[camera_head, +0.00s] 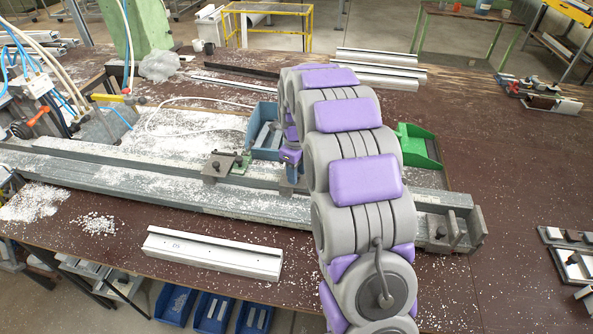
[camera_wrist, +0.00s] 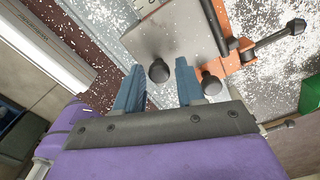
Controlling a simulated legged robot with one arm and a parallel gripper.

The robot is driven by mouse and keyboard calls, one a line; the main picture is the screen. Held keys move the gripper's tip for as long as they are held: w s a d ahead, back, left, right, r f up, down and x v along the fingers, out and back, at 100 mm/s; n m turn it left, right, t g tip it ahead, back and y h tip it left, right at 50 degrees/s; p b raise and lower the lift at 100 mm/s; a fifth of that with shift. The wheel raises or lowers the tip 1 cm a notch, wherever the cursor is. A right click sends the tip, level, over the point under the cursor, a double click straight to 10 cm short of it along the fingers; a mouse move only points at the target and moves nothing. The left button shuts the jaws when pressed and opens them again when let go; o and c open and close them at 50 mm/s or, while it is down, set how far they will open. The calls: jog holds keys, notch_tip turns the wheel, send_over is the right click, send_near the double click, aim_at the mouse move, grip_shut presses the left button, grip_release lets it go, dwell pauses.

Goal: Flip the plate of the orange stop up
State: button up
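In the wrist view the orange stop (camera_wrist: 238,58) sits on the grey rail, with a black rod and handle. A grey metal plate (camera_wrist: 165,35) lies beside it, seeming flat. One black knob (camera_wrist: 158,71) is at the plate's near edge; another black knob (camera_wrist: 211,84) is beside the orange part. My gripper (camera_wrist: 160,82) has two blue fingers, apart and empty. The first knob shows between the fingertips; I cannot tell if they touch it. In the head view my gripper (camera_head: 291,174) is low over the rail, partly behind my arm. The orange stop is not visible there.
The long rail (camera_head: 150,190) carries another stop (camera_head: 217,168) with green parts left of my gripper. A blue bin (camera_head: 266,140) and a green bin (camera_head: 418,148) stand behind the rail. A white profile (camera_head: 212,252) lies in front. White shavings cover the left side.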

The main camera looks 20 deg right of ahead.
grip_shut()
jog(key=shift+w+r, duration=0.1)
dwell(0.4)
